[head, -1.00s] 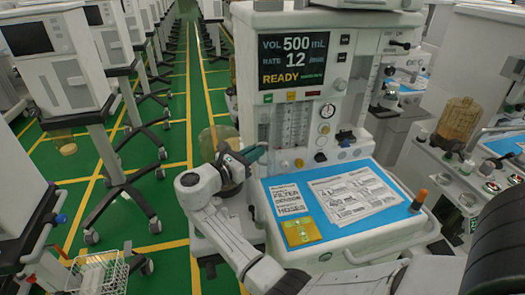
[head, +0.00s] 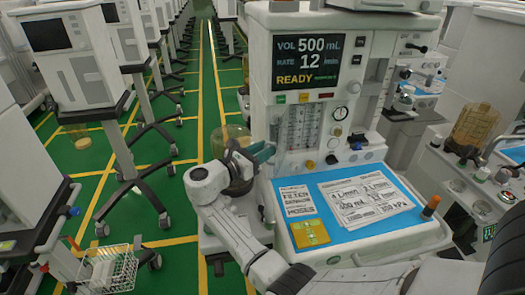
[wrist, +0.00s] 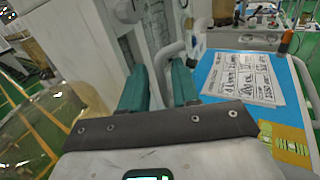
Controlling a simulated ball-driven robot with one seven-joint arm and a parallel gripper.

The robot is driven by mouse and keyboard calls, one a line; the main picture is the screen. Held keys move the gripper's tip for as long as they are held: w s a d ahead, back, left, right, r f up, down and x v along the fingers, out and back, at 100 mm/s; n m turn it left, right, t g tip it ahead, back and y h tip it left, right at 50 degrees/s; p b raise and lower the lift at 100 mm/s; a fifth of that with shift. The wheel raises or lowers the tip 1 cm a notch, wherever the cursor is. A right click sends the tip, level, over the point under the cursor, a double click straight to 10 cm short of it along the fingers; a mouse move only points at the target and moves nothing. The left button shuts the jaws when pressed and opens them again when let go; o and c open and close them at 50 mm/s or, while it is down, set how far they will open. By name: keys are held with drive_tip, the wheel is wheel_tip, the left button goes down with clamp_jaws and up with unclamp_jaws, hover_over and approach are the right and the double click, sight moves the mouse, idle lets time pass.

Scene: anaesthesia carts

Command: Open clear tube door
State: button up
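The clear tube door (head: 297,127) is the clear panel over the flow tubes on the front of the cream anaesthesia machine, below the screen. It looks shut, but its edges are hard to make out. My gripper (head: 262,153) is left of and below the panel, beside the machine's front left edge. In the wrist view my gripper (wrist: 159,75) has two teal fingers apart, with a white part of the machine beyond the gap. Nothing is held. I cannot clearly make out the tube door in the wrist view.
A blue mat (head: 380,187) with printed sheets and a yellow pad covers the machine's worktop. A clear canister (head: 230,138) stands just behind my wrist. Knobs and a round gauge (head: 340,113) are right of the tubes. The green aisle at left has carts and a wire basket (head: 110,270).

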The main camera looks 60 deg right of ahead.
drive_tip(key=shift+o, duration=0.3)
drive_tip(key=shift+a, duration=0.1)
drive_tip(key=b+v, duration=0.2)
drive_tip(key=v, duration=0.8)
drive_tip(key=shift+w+a, duration=0.2)
drive_tip(key=shift+a, duration=0.15)
